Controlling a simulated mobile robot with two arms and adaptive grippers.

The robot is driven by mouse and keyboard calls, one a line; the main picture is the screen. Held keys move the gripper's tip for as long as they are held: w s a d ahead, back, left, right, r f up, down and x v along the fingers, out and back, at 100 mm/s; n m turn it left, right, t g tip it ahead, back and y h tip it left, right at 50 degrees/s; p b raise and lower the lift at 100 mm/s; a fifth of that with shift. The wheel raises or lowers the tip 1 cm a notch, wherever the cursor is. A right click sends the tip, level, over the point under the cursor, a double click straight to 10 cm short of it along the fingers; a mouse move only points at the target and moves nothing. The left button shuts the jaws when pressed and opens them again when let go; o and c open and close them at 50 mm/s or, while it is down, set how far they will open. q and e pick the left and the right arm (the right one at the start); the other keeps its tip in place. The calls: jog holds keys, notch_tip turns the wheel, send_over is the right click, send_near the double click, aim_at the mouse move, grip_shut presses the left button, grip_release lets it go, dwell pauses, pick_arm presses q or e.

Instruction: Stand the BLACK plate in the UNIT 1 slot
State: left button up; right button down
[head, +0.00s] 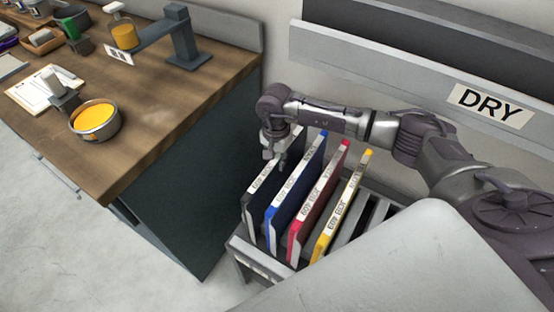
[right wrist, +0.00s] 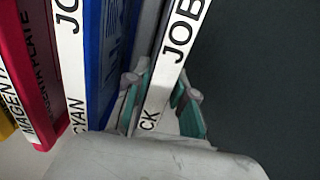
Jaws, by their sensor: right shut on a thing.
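The black plate (head: 262,179) stands upright as the leftmost of the plates in the rack (head: 240,250). Its white label edge, with "JOB" and "CK" readable, also shows in the right wrist view (right wrist: 172,60). My right gripper (head: 274,153) reaches down to the plate's upper edge. In the right wrist view my right gripper (right wrist: 160,103) has a teal pad on each side of the plate and is shut on it. My left gripper is not in view. I cannot make out a UNIT 1 slot.
The cyan plate (head: 290,190), magenta plate (head: 317,200) and yellow plate (head: 340,208) stand close to the right of the black one. Empty slots lie right of them. A "DRY" sign (head: 490,105) is on the wall rail.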

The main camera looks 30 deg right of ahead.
jog(key=c, duration=0.9)
grip_release()
jog(key=shift+f, duration=0.1)
notch_tip(320, 180, up, 12)
notch_tip(320, 180, up, 5)
jog(key=p, duration=0.2)
jog(key=shift+p, duration=0.3)
dwell(0.3)
